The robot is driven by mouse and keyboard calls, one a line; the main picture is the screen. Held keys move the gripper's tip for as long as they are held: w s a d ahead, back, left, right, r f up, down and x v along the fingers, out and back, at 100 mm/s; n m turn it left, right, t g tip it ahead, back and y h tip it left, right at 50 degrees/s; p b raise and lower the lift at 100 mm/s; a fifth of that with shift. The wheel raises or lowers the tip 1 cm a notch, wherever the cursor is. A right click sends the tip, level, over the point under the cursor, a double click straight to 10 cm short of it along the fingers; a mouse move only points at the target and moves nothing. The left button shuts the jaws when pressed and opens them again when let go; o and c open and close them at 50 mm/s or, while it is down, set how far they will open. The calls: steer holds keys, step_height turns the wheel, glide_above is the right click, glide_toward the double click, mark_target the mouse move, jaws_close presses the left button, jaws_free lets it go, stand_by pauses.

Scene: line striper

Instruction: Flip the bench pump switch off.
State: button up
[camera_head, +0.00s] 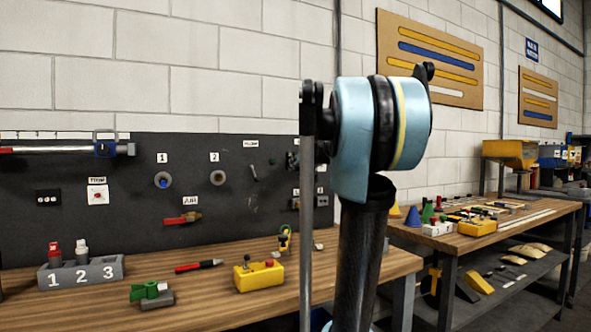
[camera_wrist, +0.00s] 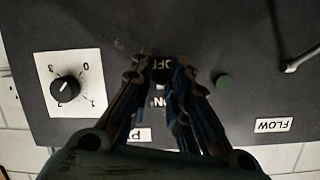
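In the wrist view, the black pump switch (camera_wrist: 160,76) is small and dark on the grey panel, between my fingertips. An upside-down OFF mark shows beside it, and an ON mark lies partly covered below it. A white label (camera_wrist: 145,135), partly hidden by my fingers, seems to read PUMP. My gripper (camera_wrist: 161,78) is partly open, with one finger on each side of the switch. I cannot tell whether the fingers touch it or which way it is set. In the head view, my arm hides most of this area.
In the wrist view, a dial (camera_wrist: 65,89) sits left of my fingers. In the head view, a wooden bench (camera_head: 220,300) below holds a yellow box (camera_head: 258,279) and a numbered grey holder (camera_head: 82,273).

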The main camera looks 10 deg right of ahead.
steer(key=shift+o, duration=1)
steer(key=v, duration=1.1)
steer(key=shift+s, duration=0.35)
steer(key=shift+d+r, duration=0.1)
